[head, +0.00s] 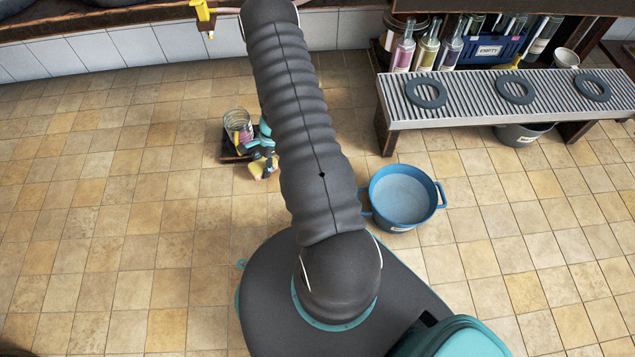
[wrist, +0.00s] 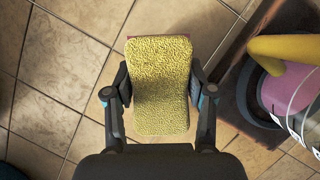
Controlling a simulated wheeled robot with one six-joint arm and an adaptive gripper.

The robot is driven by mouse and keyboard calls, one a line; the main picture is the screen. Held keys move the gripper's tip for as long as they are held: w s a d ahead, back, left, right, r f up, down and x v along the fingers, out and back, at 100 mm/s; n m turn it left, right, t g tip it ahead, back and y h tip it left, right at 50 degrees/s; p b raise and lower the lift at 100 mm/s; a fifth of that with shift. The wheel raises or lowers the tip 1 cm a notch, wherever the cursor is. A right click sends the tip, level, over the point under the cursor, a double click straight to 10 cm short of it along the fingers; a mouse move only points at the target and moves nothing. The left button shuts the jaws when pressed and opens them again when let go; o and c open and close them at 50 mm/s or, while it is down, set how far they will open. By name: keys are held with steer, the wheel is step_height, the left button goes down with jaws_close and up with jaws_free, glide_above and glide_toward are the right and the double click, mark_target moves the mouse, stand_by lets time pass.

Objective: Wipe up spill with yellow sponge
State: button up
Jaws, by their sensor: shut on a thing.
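A yellow sponge (wrist: 162,70) is held between the two fingers of my gripper (wrist: 160,88) in the wrist view, above or on the tiled floor; I cannot tell whether it touches. In the head view my gripper (head: 264,143) is partly hidden by my arm, with the sponge's yellow (head: 257,168) showing below it. A thin reddish edge shows at the sponge's far end in the wrist view; I cannot tell whether it is spill or part of the sponge. No clear spill shows elsewhere on the floor.
A glass jar with pink contents (head: 238,126) stands on a dark low tray (head: 229,152) beside my gripper. A blue tub (head: 402,197) is on the floor right of my arm. A ribbed metal bench (head: 460,112) stands at back right. The left floor is clear.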

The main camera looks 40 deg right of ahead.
steer(key=shift+r+p, duration=1.2)
steer(key=shift+r, duration=1.2)
